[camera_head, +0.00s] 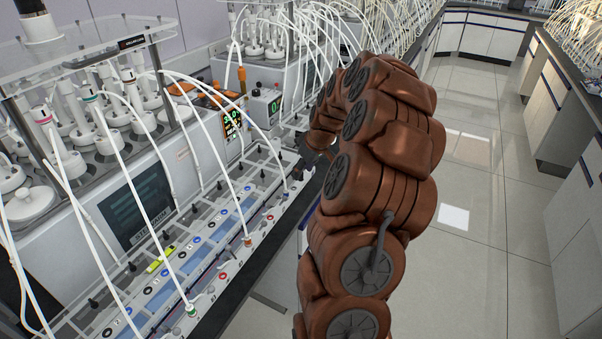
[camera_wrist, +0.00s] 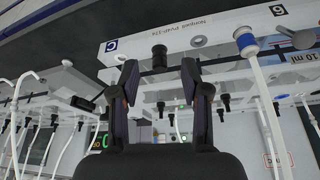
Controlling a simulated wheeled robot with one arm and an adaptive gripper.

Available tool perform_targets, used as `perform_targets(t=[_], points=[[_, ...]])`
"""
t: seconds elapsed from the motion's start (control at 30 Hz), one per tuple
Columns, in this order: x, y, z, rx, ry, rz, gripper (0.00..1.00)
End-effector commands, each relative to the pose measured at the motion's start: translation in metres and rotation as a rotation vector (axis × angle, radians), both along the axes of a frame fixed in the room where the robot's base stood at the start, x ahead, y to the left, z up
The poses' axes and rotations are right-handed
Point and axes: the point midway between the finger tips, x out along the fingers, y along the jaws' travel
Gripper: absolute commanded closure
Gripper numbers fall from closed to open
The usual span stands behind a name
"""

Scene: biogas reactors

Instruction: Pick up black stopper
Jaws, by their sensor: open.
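My gripper (camera_wrist: 160,68) is open, one dark finger on each side of the stopper's line. The stopper appears at or just beyond the fingertips, with a visible gap to each; exact depth cannot be told. Several similar black stoppers show in the wrist view, one of them (camera_wrist: 223,101) right of the fingers. In the head view small black stoppers (camera_head: 94,302) line the bench unit; my brown arm covers much of the right part.
White tubes (camera_head: 215,150) arch over the bench unit in the head view. A tube with a blue end (camera_wrist: 246,42) stands right of my gripper in the wrist view. The reactor with its screen (camera_head: 137,212) is at the left. The floor (camera_head: 480,210) at the right is clear.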

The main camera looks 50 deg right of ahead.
Motion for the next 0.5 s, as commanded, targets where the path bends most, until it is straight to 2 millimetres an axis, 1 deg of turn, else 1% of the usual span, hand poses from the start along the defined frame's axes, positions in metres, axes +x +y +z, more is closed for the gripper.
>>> perform_targets(t=[0.1, 0.17, 0.4, 0.47, 0.5], points=[[0.005, 0.000, -0.011, 0.001, 0.002, -0.001, 0.54], [0.007, 0.000, -0.014, -0.001, -0.001, -0.001, 0.54], [0.008, 0.000, -0.017, -0.002, -0.002, -0.002, 0.54], [0.008, 0.000, -0.017, -0.001, -0.002, -0.002, 0.59], [0.007, 0.000, -0.017, -0.001, -0.002, -0.002, 0.63]])
